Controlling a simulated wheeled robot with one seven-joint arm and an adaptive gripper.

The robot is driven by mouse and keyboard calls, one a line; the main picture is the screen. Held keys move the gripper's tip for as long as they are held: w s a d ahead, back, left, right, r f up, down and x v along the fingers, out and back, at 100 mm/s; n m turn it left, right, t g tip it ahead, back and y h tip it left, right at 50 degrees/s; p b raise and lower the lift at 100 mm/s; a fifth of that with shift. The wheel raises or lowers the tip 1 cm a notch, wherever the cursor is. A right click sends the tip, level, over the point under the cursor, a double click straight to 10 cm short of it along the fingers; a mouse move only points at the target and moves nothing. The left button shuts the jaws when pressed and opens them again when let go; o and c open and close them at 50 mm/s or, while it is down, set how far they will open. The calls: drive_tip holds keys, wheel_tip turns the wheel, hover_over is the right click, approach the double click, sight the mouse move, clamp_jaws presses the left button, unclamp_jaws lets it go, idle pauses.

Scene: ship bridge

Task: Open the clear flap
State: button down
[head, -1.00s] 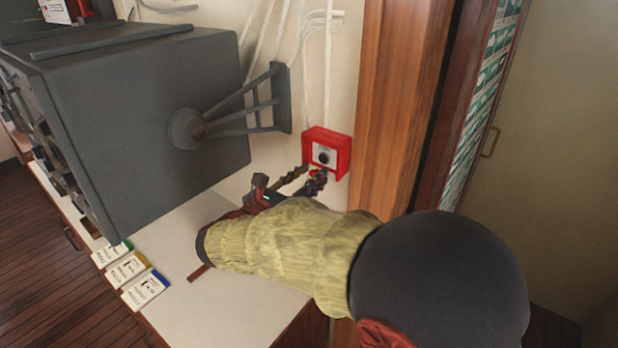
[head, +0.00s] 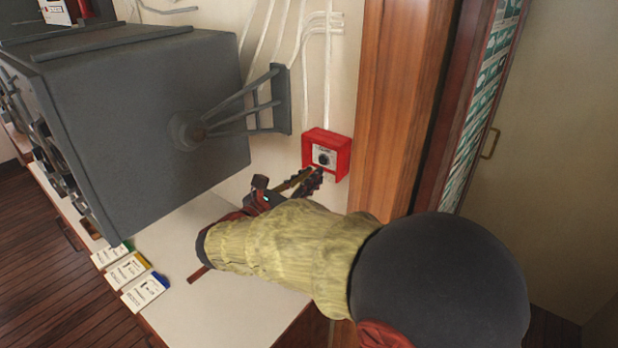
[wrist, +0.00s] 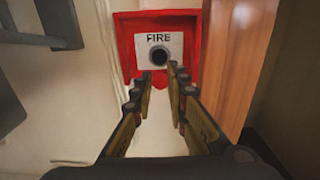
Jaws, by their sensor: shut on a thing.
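The red fire call box (head: 341,148) is fixed to the wall beside the wooden post. In the wrist view the red box (wrist: 126,45) shows a white plate marked FIRE with a dark round button (wrist: 159,56). My gripper (head: 315,173) is at the lower front edge of the box. In the wrist view my gripper (wrist: 159,78) has its two fingers close together just below the button, with a narrow gap between them. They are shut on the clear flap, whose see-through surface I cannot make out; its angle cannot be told.
A large grey console (head: 150,120) on a wall bracket (head: 282,98) stands left of the box. The wooden post (head: 395,100) is close on the right. White cables run up the wall. A pale counter (head: 215,300) below holds several small labelled cards (head: 127,269).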

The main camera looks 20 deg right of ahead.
drive_tip(key=shift+r+p, duration=0.1)
drive_tip(key=shift+p, duration=0.35)
drive_tip(key=s+a+r+g+y+p, duration=0.1)
drive_tip(key=r+g+y+p, duration=0.2)
drive_tip(key=p, duration=1.4)
drive_tip(key=s+a+r+g+y+p, duration=0.1)
drive_tip(key=r+y+p, duration=0.4)
drive_tip(key=p, duration=1.3)
drive_tip(key=shift+s+a+r+g+y, duration=0.3)
drive_tip(key=shift+a+r+g, duration=0.65)
drive_tip(key=shift+r, duration=1.15)
drive_tip(key=shift+d, duration=0.25)
